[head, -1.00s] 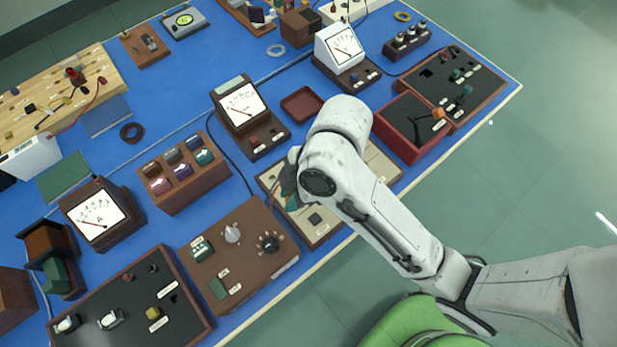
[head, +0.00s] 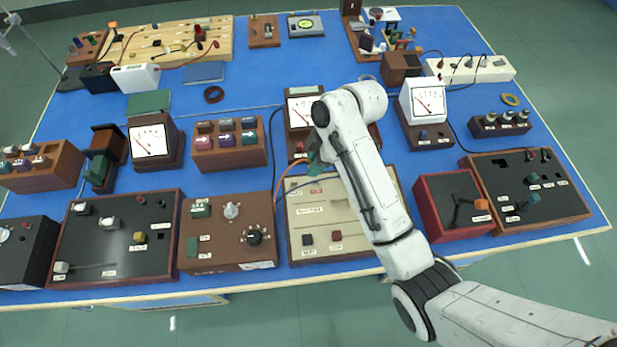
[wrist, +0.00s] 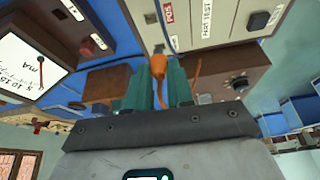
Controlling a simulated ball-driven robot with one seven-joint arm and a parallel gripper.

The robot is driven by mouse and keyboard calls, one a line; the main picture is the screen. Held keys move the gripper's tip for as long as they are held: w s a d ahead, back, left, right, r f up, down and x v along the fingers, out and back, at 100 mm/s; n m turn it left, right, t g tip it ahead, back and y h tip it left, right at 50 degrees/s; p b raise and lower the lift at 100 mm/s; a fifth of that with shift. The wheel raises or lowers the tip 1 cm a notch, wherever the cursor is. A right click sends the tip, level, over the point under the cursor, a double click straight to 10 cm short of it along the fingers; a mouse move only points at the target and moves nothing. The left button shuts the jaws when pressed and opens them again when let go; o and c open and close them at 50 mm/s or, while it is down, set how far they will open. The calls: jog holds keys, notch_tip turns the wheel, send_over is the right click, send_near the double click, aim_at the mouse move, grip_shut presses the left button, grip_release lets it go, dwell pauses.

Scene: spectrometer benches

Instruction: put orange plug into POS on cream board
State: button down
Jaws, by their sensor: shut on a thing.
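The cream board (head: 312,222) lies in the middle of the near row in the head view, partly covered by my arm. In the wrist view the cream board (wrist: 222,30) fills the top centre, with a red POS label (wrist: 168,14) beside small metal sockets. My gripper (wrist: 160,72) is shut on the orange plug (wrist: 158,66), which sits between its teal fingers. The plug's tip points toward the board, close to a socket; whether it touches cannot be told. In the head view my gripper (head: 314,168) is over the board's back left part, largely hidden by my arm.
A brown box with knobs (head: 213,258) stands directly left of the cream board. An orange cable (wrist: 195,78) hangs beside my fingers.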

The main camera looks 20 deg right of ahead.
jog(key=shift+w+d+f, duration=0.1)
jog(key=shift+d+f, duration=0.1)
jog(key=shift+d, duration=0.25)
jog(key=shift+f, duration=0.1)
jog(key=shift+f+b, duration=2.15)
jog(key=shift+b, duration=0.25)
jog(key=shift+f+b, duration=0.4)
jog(key=shift+f, duration=0.55)
jog(key=c, duration=0.9)
grip_release()
